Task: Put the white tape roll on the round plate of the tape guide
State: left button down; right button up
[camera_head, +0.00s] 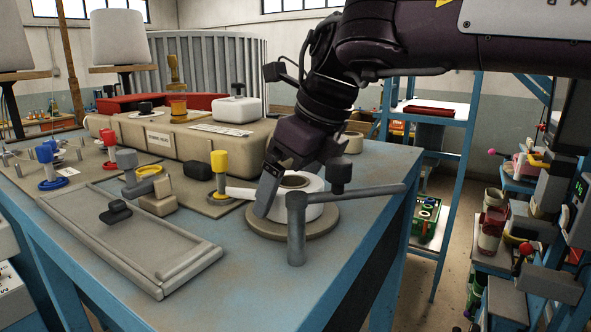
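The white tape roll (311,211) lies flat with its hole facing up, at the round plate (321,230) of the tape guide. It appears to rest on the plate, but the contact is partly hidden. A grey post (296,235) with a side bar and a dark knob (340,173) stands in front of the roll. My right gripper (275,192) points down at the roll. One finger overlaps the roll's left side; the other finger is not clearly visible, so its grip cannot be told. My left gripper is out of view.
A yellow-topped post (220,172) stands left of the roll. A shallow grey tray (145,232) lies at the front left. A long beige block (175,137) and a white box (237,109) are behind. The blue tabletop (262,285) is clear at the front right.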

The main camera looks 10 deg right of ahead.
jog(key=shift+s+r, duration=0.1)
jog(key=shift+r, duration=0.3)
jog(key=p+v, duration=0.1)
jog(key=v, duration=1)
jog(key=shift+r+p, duration=0.2)
jog(key=shift+p, duration=0.15)
jog(key=shift+d, duration=0.1)
